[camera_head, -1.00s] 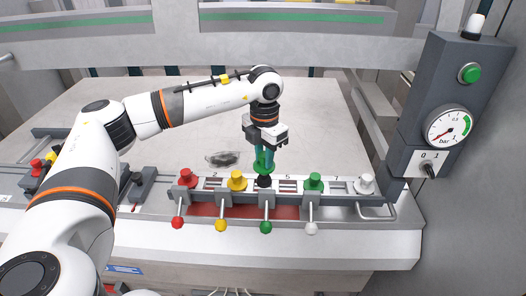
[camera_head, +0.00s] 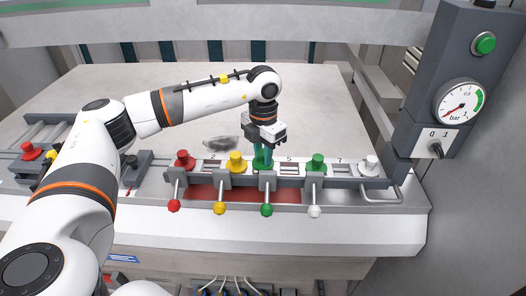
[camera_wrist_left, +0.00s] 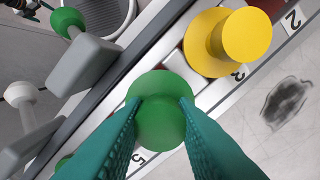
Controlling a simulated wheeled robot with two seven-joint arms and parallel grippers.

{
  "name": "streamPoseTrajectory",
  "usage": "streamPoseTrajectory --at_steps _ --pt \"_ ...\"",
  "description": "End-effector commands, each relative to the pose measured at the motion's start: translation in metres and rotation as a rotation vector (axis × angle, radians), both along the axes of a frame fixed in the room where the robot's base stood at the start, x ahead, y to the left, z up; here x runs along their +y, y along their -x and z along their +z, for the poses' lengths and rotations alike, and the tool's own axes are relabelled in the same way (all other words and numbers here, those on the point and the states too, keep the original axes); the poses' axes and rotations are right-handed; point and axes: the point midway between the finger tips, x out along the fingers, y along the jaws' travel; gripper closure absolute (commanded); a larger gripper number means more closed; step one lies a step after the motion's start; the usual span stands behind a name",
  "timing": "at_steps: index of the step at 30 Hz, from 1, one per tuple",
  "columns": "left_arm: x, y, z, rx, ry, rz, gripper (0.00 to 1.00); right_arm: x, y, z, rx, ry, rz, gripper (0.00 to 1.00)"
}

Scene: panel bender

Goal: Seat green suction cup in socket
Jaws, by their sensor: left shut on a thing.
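My left gripper (camera_head: 263,157) points down over the middle of the numbered rail, its teal fingers shut on a green suction cup (camera_head: 264,167). In the left wrist view the green cup (camera_wrist_left: 158,112) sits between the fingertips, over the rail between the labels 3 and 5. In the head view the cup is low at the rail, behind the green-balled lever. Its underside and the socket beneath it are hidden, so I cannot tell how deep it sits. My right gripper is not in view.
A red cup (camera_head: 184,161), a yellow cup (camera_head: 236,163), another green cup (camera_head: 317,164) and a white cup (camera_head: 369,166) stand along the rail. Levers with coloured balls stick out in front. A gauge post (camera_head: 438,100) stands at right. The plate behind is mostly clear.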

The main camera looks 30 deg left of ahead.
Motion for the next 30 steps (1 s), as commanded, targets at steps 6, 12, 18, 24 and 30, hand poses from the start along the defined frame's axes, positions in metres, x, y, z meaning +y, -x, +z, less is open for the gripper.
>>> streamPoseTrajectory --at_steps 6,12,18,24,30 --pt "0.000 0.000 0.000 0.000 0.000 0.000 0.53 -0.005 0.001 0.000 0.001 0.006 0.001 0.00" --pt "0.000 0.000 0.000 0.000 0.000 0.000 0.49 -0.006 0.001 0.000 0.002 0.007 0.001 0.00" --pt "0.000 -0.001 0.006 -0.002 0.000 0.000 0.49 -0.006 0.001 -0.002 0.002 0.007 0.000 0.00" --pt "0.000 -0.001 0.039 -0.005 0.001 -0.001 0.49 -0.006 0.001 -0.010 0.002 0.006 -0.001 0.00" --pt "0.000 -0.001 0.082 -0.005 0.001 0.000 0.49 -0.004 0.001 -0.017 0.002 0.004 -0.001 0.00"
